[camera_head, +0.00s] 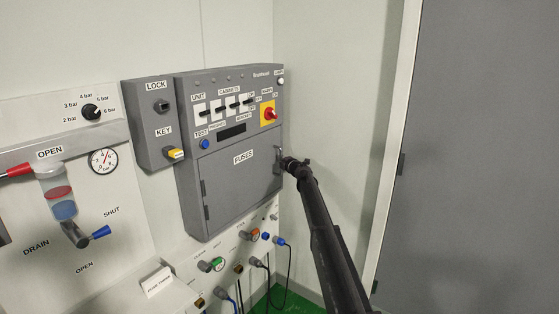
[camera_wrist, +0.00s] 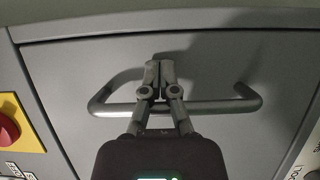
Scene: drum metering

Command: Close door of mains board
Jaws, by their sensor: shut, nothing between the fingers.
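The mains board (camera_head: 190,135) is a grey wall cabinet in the head view. Its lower door (camera_head: 222,188), labelled FUSES, looks flush with the frame. A bar handle (camera_head: 278,160) is on the door's right edge, and hinges show on its left. In the wrist view the handle (camera_wrist: 205,107) crosses the door face (camera_wrist: 75,75). My gripper (camera_wrist: 158,68) is shut, with its fingers together over the handle bar and their tips close to the door. Nothing shows between the fingers. I cannot tell whether they touch the handle. In the head view my gripper (camera_head: 288,162) is at the handle.
A red switch on a yellow plate (camera_head: 268,113) is above the door. The lock and key box (camera_head: 150,125) is to the left. Sockets with cables (camera_head: 257,263) are below. A grey room door (camera_head: 480,150) stands at the right. Bare wall (camera_head: 330,80) lies between.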

